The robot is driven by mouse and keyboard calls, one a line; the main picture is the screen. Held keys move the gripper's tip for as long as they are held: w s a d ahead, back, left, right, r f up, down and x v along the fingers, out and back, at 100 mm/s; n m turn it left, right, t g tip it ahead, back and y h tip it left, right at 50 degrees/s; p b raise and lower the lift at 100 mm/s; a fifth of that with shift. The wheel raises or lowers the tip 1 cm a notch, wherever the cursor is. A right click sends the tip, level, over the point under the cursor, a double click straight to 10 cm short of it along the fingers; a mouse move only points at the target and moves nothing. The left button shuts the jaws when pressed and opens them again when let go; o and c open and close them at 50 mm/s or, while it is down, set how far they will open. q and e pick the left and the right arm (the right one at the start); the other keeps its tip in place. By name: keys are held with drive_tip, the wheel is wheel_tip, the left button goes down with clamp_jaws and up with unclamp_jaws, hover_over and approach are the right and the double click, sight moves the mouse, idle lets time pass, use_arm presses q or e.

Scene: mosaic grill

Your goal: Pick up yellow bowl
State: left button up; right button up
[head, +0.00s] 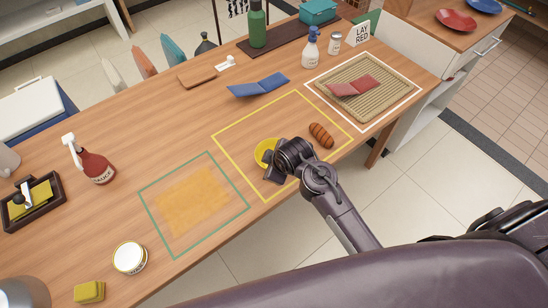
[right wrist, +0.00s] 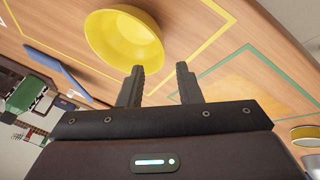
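The yellow bowl (head: 262,150) sits inside the yellow outlined square on the wooden table, partly hidden behind my right gripper (head: 274,168) in the head view. In the right wrist view the bowl (right wrist: 124,40) lies just past the fingertips, toward the left finger. My right gripper (right wrist: 160,70) is open, with nothing between its fingers. The left fingertip overlaps the bowl's edge in the picture; I cannot tell whether it touches. My left gripper is not in view.
A brown sausage-like roll (head: 321,135) lies right of the bowl. A woven tray (head: 385,107) holds a red folded item (head: 354,86). A blue folded item (head: 258,85) lies behind. The green outlined square (head: 160,223) at left holds an orange patch, no standing objects.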

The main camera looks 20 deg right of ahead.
drive_tip(key=p+x, duration=0.1)
drive_tip(key=x, duration=0.6)
drive_tip(key=shift+w+d+f, duration=0.1)
clamp_jaws()
